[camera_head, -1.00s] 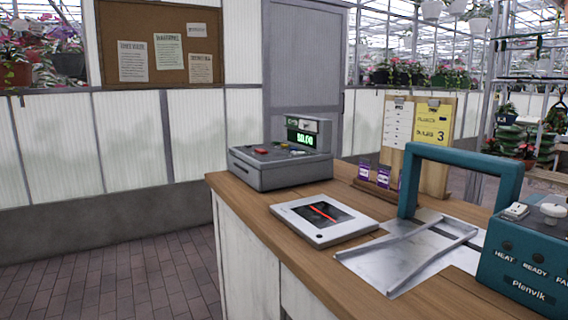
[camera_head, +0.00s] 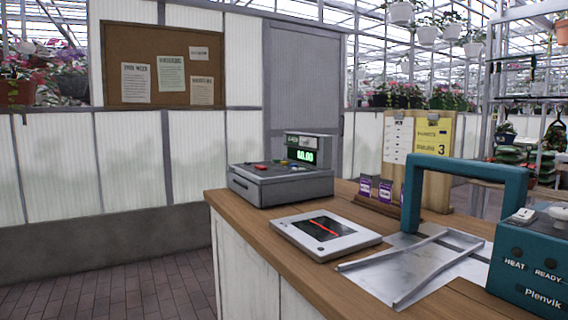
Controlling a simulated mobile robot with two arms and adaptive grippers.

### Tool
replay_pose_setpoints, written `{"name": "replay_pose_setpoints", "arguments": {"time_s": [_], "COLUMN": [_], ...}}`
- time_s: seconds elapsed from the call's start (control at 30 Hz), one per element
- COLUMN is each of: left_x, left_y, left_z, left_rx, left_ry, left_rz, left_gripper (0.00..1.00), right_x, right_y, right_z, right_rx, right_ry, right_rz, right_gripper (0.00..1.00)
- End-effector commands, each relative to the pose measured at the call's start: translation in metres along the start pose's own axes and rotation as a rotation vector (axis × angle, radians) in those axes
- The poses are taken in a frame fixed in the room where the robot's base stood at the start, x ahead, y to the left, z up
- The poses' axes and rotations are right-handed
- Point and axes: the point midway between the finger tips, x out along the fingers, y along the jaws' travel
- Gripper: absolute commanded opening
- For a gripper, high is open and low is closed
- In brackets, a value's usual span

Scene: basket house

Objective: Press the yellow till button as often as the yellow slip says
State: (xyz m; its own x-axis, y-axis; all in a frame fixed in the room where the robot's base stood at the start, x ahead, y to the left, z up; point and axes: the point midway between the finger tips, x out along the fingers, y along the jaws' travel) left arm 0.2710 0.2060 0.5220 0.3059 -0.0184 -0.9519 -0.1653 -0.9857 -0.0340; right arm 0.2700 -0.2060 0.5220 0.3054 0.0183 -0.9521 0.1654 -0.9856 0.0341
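The grey till (camera_head: 281,186) stands at the far left end of the wooden counter. Its lit green display (camera_head: 304,156) shows digits that look like zeros. Small coloured buttons sit on its sloped top, among them a red one (camera_head: 261,167); I cannot clearly pick out the yellow one at this size. The yellow slip (camera_head: 433,134) is fixed on an upright wooden board (camera_head: 430,190) at the back of the counter, beside a white sheet. It bears a large 3; its smaller words are too blurred to read. Neither of my grippers shows.
A teal heat sealer (camera_head: 530,262) with a tall handle frame (camera_head: 412,190) stands at right. Purple packets (camera_head: 375,190) stand before the board. Floor at left is clear.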

Motion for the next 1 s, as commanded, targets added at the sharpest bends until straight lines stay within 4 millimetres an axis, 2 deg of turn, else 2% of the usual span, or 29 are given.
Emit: {"name": "replay_pose_setpoints", "arguments": {"time_s": [0.07,0.37,1.0], "left_x": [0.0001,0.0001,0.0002], "left_y": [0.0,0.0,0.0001], "left_z": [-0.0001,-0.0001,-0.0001], "left_rx": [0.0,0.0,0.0], "left_ry": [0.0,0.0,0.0], "left_rz": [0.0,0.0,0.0], "left_gripper": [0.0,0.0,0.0], "right_x": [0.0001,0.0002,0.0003], "right_y": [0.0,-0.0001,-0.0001], "right_z": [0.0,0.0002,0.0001], "right_rx": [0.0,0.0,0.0], "right_ry": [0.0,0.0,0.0], "right_rz": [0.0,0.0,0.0], "right_gripper": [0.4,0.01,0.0]}}
